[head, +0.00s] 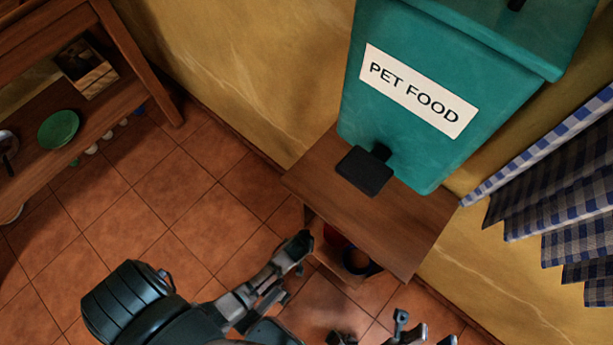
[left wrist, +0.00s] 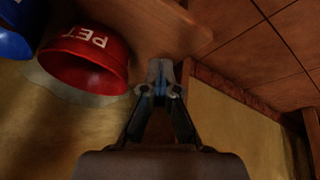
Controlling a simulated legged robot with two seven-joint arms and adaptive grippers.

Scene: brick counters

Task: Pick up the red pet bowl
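The red pet bowl (left wrist: 88,62) shows in the left wrist view at the upper left, with white letters "PET" on its side. It stands beside a blue bowl (left wrist: 14,42) on a wooden shelf (left wrist: 165,22). In the head view only a bit of the red bowl (head: 335,237) shows under the small table's top. My left gripper (left wrist: 161,72) is shut and empty near the shelf edge, to the right of the red bowl and apart from it. My right gripper (head: 398,328) is at the bottom edge of the head view, partly cut off; its opening is unclear.
A teal pet food bin (head: 425,95) stands on the wooden table (head: 385,225), whose top overhangs the bowls. A checkered curtain (head: 570,210) hangs at the right. A wooden shelf unit (head: 90,110) with a green plate (head: 58,130) is at the left. Tiled floor (head: 170,190) between is clear.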

